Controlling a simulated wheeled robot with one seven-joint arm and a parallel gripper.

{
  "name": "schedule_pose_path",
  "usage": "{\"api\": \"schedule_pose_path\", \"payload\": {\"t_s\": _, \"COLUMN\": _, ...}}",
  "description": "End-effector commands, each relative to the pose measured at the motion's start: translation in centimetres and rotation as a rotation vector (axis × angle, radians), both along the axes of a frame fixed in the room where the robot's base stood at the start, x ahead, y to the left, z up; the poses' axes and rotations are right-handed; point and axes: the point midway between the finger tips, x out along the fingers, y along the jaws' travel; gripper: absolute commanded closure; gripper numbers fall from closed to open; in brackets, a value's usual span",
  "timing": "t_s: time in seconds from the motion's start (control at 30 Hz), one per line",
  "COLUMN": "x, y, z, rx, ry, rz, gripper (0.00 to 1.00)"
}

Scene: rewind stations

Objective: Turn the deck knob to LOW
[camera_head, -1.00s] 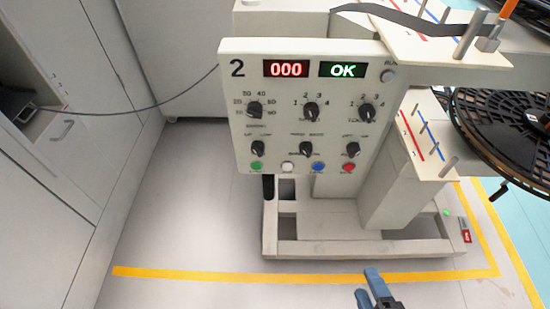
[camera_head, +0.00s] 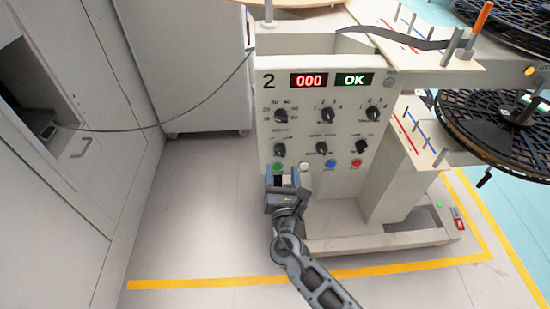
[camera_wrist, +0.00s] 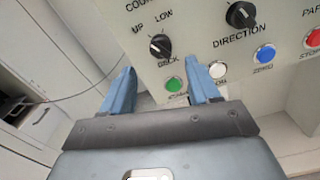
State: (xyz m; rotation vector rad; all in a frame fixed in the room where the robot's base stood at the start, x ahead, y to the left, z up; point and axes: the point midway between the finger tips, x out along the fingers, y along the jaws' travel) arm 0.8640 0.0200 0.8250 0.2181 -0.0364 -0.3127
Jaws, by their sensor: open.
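The deck knob (camera_wrist: 160,46) is a black knob with a white pointer line on the cream panel, labelled DECK, with UP at its left and LOW at its upper right. Its pointer end appears toward the left, UP side. In the head view the same knob (camera_head: 279,149) sits at the panel's lower left, above the green button. My gripper (camera_head: 285,172) is in front of the panel's lower left, below the knob. In the wrist view its two blue fingers (camera_wrist: 163,82) are apart with nothing between them, and the knob lies beyond the fingertips.
The panel (camera_head: 265,95) carries a red 000 display (camera_head: 309,80), a green OK display (camera_head: 353,80) and several other knobs. Green (camera_wrist: 174,85), white (camera_wrist: 217,69), blue (camera_wrist: 264,54) and red (camera_wrist: 312,38) buttons are close to the fingers. Floor at left is clear.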

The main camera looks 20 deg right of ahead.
Motion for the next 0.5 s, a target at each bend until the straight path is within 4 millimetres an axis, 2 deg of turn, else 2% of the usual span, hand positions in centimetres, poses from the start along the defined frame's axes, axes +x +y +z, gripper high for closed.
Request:
{"api": "schedule_pose_path", "payload": {"t_s": 0.3, "x": 4.5, "y": -1.5, "z": 0.0, "rx": 0.002, "ry": 0.001, "rz": -0.001, "gripper": 0.39}}
{"api": "schedule_pose_path", "payload": {"t_s": 0.5, "x": 5.8, "y": -2.0, "z": 0.0, "rx": 0.004, "ry": 0.001, "rz": -0.001, "gripper": 0.39}}
